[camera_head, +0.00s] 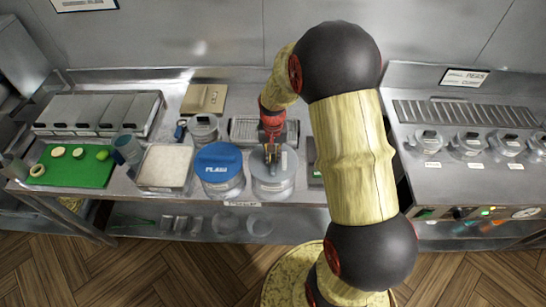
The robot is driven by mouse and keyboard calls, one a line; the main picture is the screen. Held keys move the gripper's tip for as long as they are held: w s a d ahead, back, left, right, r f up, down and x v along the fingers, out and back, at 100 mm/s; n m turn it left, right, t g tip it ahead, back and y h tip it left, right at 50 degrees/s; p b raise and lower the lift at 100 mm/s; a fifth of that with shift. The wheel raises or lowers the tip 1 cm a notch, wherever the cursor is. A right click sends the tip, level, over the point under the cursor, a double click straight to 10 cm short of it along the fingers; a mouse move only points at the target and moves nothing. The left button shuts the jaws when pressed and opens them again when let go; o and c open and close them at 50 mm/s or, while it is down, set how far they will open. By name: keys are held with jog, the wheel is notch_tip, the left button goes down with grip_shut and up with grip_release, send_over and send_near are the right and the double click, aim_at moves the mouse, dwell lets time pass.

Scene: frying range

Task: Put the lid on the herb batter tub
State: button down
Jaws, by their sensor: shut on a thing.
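A clear round tub (273,188) stands near the front edge of the steel counter, right of a tub with a blue lid. It is probably the herb batter tub, though I cannot read a label on it. A grey round lid (287,173) is over its mouth, roughly level. I cannot tell whether it is fully seated or slightly above the rim. My gripper (271,159) points down at the middle of this lid and is shut on it, seemingly at its handle. My fingers hide part of the lid.
The blue lid (219,158) reads "PLAIN" and stands close at the left. A pale tray (166,167), green board (75,166) and small lidded pot (204,127) are further left. A rack (250,130) lies behind; several lidded pots stand right.

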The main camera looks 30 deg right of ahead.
jog(key=shift+f, duration=0.3)
dwell(0.5)
jog(key=c, duration=1.8)
grip_release()
jog(key=shift+o, duration=0.2)
jog(key=shift+r, duration=0.1)
notch_tip(320, 180, up, 12)
